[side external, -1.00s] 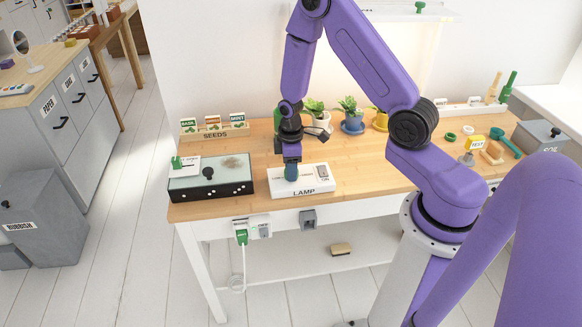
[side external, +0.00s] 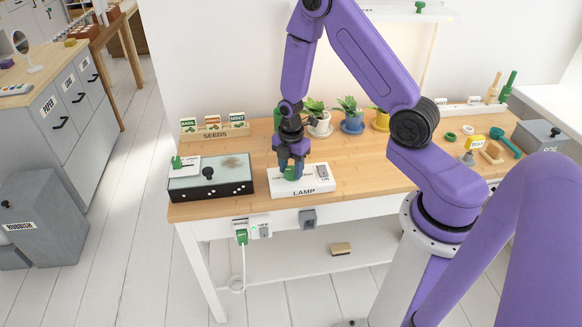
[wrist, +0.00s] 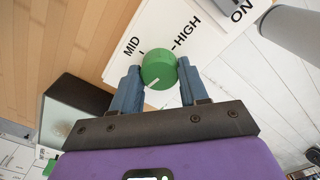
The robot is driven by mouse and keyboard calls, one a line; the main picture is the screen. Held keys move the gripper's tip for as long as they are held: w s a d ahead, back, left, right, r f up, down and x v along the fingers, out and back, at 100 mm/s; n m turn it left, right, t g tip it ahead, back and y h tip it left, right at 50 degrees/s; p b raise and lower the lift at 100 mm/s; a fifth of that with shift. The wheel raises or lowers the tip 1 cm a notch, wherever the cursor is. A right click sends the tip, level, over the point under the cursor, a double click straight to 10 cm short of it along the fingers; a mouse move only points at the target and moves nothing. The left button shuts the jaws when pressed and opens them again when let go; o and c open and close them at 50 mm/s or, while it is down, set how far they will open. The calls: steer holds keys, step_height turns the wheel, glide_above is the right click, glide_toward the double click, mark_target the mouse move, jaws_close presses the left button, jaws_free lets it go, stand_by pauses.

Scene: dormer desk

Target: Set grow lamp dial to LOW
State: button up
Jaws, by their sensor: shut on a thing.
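The white lamp box (side external: 318,186), marked LAMP on its front, sits on the wooden desk. Its green dial (wrist: 158,70) is round, with a white line near its lower-left edge in the wrist view, pointing away from the MID and HIGH labels. The dial also shows in the side view (side external: 290,173). The LOW label is not visible in the wrist view. My gripper (wrist: 158,78) points down over the box, its two blue fingers shut on opposite sides of the dial.
A grey switch (side external: 323,172) marked ON stands at the box's right end. A dark-sided case with a glass-like top (side external: 212,172) is close on the left. Potted plants (side external: 351,116) and seed packets (side external: 213,125) stand behind.

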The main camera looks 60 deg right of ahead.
mark_target(291, 170)
steer(key=shift+n, duration=0.9)
steer(key=o, duration=1.1)
steer(key=shift+c, duration=0.2)
step_height(291, 170, up, 17)
steer(key=shift+r, duration=0.2)
